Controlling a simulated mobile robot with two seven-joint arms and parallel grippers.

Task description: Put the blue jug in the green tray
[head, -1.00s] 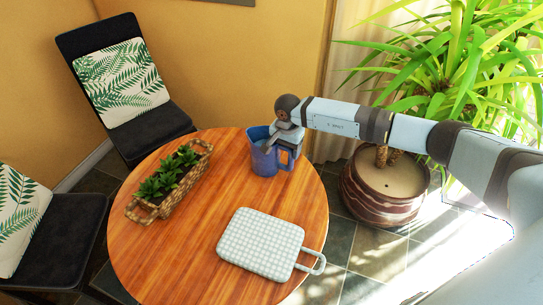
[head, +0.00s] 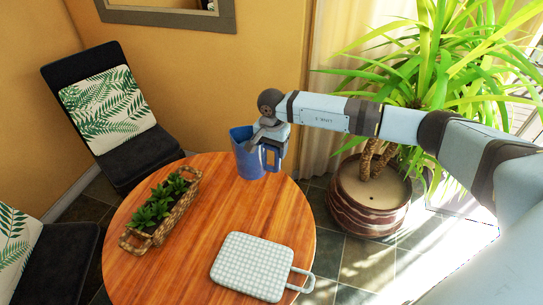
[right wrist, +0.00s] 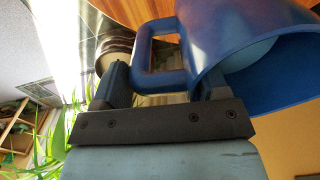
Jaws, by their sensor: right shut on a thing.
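The blue jug (head: 246,160) is upright at the far edge of the round table, and it seems to be held a little above the top. My right gripper (head: 268,139) is shut on its handle. The right wrist view shows the handle (right wrist: 143,50) between the two fingers (right wrist: 160,84), with the jug's body (right wrist: 225,30) and open mouth to the right. The jug looks empty where I can see in. I see no green tray in either view. My left gripper is not in view.
The round wooden table (head: 205,220) bears a wicker planter (head: 162,212) at left and a pale checked board (head: 252,266) with a handle at front. Wood between them is bare. Chairs (head: 112,120) stand at left. A large potted plant (head: 368,205) stands right of the table.

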